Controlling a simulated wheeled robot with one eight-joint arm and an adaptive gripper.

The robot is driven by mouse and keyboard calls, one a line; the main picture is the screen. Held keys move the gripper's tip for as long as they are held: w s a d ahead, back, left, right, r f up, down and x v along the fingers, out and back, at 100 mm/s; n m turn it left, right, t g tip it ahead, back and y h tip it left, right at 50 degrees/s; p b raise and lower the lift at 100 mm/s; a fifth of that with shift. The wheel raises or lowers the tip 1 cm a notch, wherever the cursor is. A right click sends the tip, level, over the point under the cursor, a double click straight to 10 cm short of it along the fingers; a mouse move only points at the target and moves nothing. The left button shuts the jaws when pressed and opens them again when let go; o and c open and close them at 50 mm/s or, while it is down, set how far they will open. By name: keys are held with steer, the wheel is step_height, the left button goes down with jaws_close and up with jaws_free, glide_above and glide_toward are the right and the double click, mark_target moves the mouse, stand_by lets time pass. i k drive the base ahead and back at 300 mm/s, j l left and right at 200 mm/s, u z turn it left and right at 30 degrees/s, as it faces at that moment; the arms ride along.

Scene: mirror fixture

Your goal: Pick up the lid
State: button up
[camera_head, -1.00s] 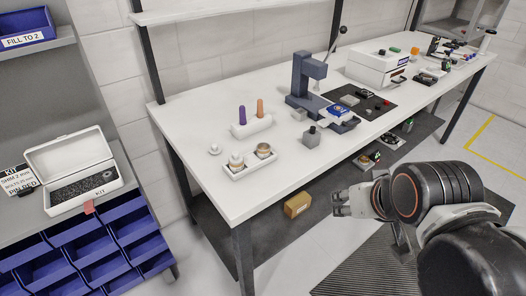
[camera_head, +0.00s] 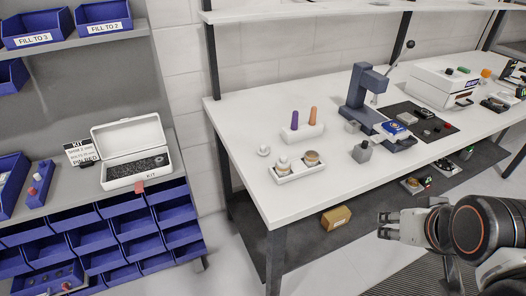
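A small round white piece with a knob (camera_head: 263,150), which looks like a lid, lies on the white workbench (camera_head: 235,118) near its left end. Just right of it, a white tray (camera_head: 300,175) holds two round containers, one with a pale top (camera_head: 283,164) and one with a brownish top (camera_head: 312,158). A white kit box (camera_head: 135,170) on the left has its hinged cover (camera_head: 128,137) raised. I cannot tell which of these is the task's lid. My gripper (camera_head: 382,225) is in front of the bench at the lower right, far from them, fingers apart and empty.
A white holder (camera_head: 302,133) with a purple and an orange handle stands behind the tray. A blue-grey press (camera_head: 365,95) and a white case (camera_head: 440,85) stand farther right. Blue bins (camera_head: 130,230) fill the left rack. A cardboard box (camera_head: 336,217) sits on the lower shelf.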

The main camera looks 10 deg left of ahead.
mark_target(263, 150)
steer(key=i+j, duration=0.1)
steer(key=j, duration=0.35)
steer(key=i+j, duration=0.1)
steer(key=j, duration=0.75)
steer(key=i+j, duration=0.15)
steer(key=j, duration=0.3)
steer(key=l+z, duration=0.05)
